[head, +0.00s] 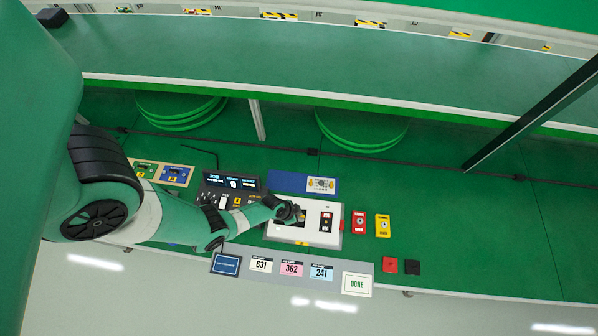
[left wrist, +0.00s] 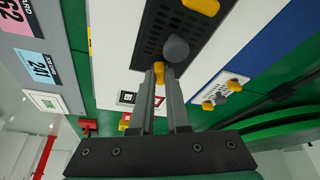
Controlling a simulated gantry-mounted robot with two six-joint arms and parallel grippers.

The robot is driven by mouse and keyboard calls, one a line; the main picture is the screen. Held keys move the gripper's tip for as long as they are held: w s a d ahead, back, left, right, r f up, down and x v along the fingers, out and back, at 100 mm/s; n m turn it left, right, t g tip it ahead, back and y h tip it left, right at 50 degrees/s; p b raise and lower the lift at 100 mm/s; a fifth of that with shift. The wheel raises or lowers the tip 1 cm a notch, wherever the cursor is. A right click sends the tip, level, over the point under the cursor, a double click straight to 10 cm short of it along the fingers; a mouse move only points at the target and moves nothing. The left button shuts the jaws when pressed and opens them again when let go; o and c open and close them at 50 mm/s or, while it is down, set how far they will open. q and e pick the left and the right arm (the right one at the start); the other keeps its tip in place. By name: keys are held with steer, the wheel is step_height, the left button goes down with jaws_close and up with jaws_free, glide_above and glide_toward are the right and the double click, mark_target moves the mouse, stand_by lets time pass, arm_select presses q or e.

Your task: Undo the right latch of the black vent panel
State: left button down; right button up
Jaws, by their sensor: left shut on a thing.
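The black vent panel (left wrist: 207,48) is a perforated plate on the white box (head: 288,233); it fills the top middle of the left wrist view. A round grey knob (left wrist: 176,47) stands near its middle. A yellow latch (left wrist: 203,6) sits at its far end in that view. My left gripper (left wrist: 160,82) is shut on the other yellow latch, the right one (left wrist: 154,69), at the panel's near end; the fingers partly hide it. In the head view my left gripper (head: 297,213) is over the panel and covers much of it. My right gripper is not in view.
A black-and-red switch (head: 326,222) is right of the panel on the box. Red (head: 359,223) and yellow (head: 382,225) modules stand farther right. A blue tray (head: 285,182) lies behind. Number cards and a DONE plate (head: 356,284) lie in front.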

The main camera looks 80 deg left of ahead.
arm_select(q)
steer(key=n+y, duration=0.1)
steer(key=n, duration=0.1)
steer(key=shift+d+n, duration=0.2)
steer(key=shift+n, duration=0.2)
steer(key=shift+w+f+n+g+y, duration=0.1)
steer(key=shift+n+g+y, duration=0.25)
steer(key=shift+n, duration=0.55)
steer(key=n+b, duration=0.1)
steer(key=n, duration=0.1)
steer(key=n+g+y+b, duration=0.1)
steer(key=n, duration=0.1)
steer(key=shift+w+d+y, duration=0.1)
steer(key=shift+d+y, duration=0.1)
steer(key=shift+y, duration=0.05)
steer(key=shift+w+n+g+y+b, duration=0.1)
steer(key=shift+n+g+y+b, duration=0.4)
steer(key=shift+n, duration=1.5)
steer(key=c, duration=0.9)
jaws_free()
